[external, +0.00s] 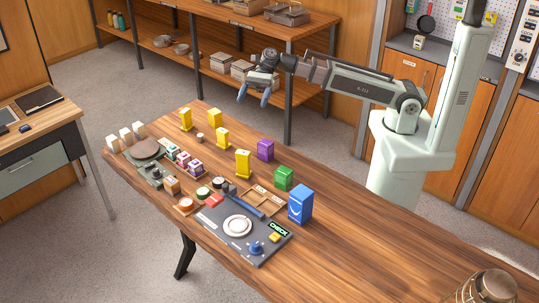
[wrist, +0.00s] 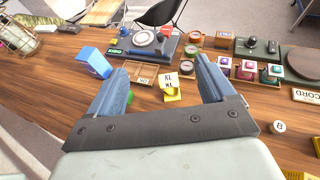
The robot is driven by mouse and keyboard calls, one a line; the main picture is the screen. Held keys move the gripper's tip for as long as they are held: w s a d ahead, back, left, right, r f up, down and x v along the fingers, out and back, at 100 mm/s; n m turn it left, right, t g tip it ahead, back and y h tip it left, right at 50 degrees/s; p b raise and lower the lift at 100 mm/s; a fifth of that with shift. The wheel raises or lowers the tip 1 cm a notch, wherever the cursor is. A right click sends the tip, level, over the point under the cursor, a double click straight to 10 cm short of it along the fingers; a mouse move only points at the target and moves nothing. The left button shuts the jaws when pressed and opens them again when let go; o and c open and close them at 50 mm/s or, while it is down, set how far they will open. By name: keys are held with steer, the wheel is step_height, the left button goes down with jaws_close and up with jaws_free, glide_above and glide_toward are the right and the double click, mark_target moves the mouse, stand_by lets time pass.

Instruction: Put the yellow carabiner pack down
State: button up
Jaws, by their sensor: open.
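Several yellow packs stand upright on the wooden table: one (external: 243,163) near the middle, one (external: 222,138) behind it, and others (external: 215,118) and (external: 185,119) toward the far end. I cannot tell which are carabiner packs. My gripper (external: 253,96) is open and empty, raised above the table's far side, with its fingers pointing down. In the wrist view my gripper (wrist: 161,66) has a wide gap. Through it a yellow pack (wrist: 171,96) with a white label shows on the table, apart from the fingers.
A grey board (external: 228,248) with a round dish and a divided wooden tray (external: 268,209) lie nearby. The table's near right is mostly clear.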

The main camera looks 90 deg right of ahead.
glide_toward(241, 157)
steer(key=x, duration=1)
steer(key=shift+a+f, duration=0.1)
steer(key=shift+a, duration=0.05)
stand_by(0.6)
jaws_close()
stand_by(0.7)
step_height(241, 157, up, 10)
stand_by(0.7)
